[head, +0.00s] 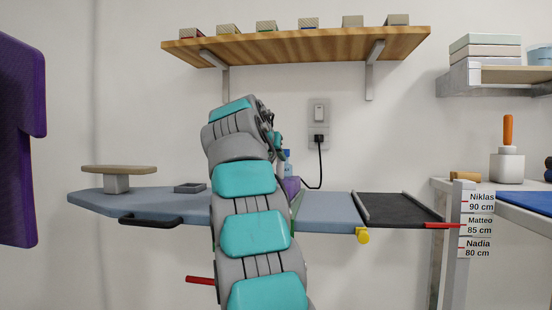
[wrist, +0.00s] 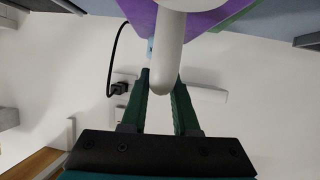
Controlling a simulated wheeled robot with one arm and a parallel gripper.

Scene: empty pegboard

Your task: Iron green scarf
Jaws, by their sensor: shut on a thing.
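My gripper (wrist: 163,80) is shut on the pale handle (wrist: 171,35) of a purple iron (wrist: 205,12), with a dark green finger on either side. In the head view the iron (head: 290,186) is mostly hidden behind my arm, above the blue-grey ironing board (head: 330,214). A narrow green strip, which looks like part of the green scarf (wrist: 237,14), shows beside the iron in the wrist view.
A sleeve board (head: 118,170) stands on the board's left end, with a small grey tray (head: 190,187) nearby. A dark rest (head: 400,207) is at its right end. The black cord (head: 320,165) runs to a wall socket. A wooden shelf (head: 300,46) hangs above.

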